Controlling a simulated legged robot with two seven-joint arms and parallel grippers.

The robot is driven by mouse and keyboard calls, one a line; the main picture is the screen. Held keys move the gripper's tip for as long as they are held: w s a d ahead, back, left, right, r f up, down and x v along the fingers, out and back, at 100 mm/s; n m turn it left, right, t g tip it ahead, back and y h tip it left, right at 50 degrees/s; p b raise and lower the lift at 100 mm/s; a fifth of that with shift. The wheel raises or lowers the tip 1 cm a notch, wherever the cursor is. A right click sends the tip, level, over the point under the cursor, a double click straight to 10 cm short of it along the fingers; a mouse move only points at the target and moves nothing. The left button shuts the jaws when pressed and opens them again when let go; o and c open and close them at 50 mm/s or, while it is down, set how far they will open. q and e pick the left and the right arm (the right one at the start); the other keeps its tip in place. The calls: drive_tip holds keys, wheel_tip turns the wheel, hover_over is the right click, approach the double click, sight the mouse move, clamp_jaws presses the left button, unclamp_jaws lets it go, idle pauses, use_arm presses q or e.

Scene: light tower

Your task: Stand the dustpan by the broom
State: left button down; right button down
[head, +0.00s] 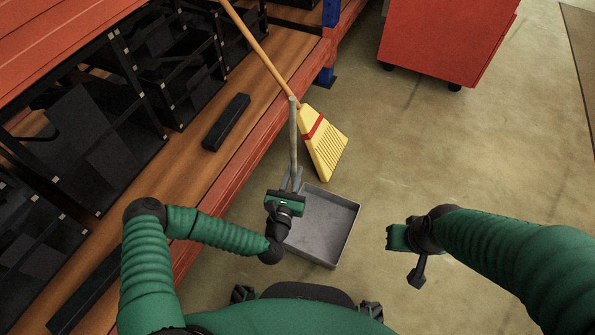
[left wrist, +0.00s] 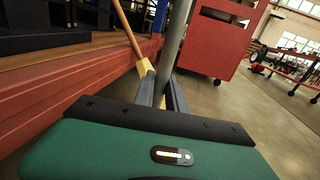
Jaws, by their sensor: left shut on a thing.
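The grey dustpan (head: 325,222) is low over or on the floor in front of me, its upright handle (head: 293,145) rising at its left side. My left gripper (head: 292,182) is shut on the handle, which also shows between the fingers in the left wrist view (left wrist: 172,45). The broom (head: 324,145), with yellow bristles and a red band, leans against the shelf just beyond the dustpan. Its orange stick also shows in the left wrist view (left wrist: 127,30). Whether the pan touches the floor is unclear. My right gripper (head: 400,240) is apart at the right; its fingers are unclear.
A wooden shelf with a red edge beam (head: 225,180) runs along the left, holding black crates (head: 85,125) and a black bar (head: 226,122). A red cabinet (head: 445,40) on casters stands at the back. The concrete floor at the right is clear.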

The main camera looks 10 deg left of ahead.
use_arm(q)
drive_tip(key=c, duration=1.7)
unclamp_jaws()
drive_tip(key=shift+f, duration=0.1)
drive_tip(key=shift+c, duration=0.2)
drive_tip(key=o, duration=0.4)
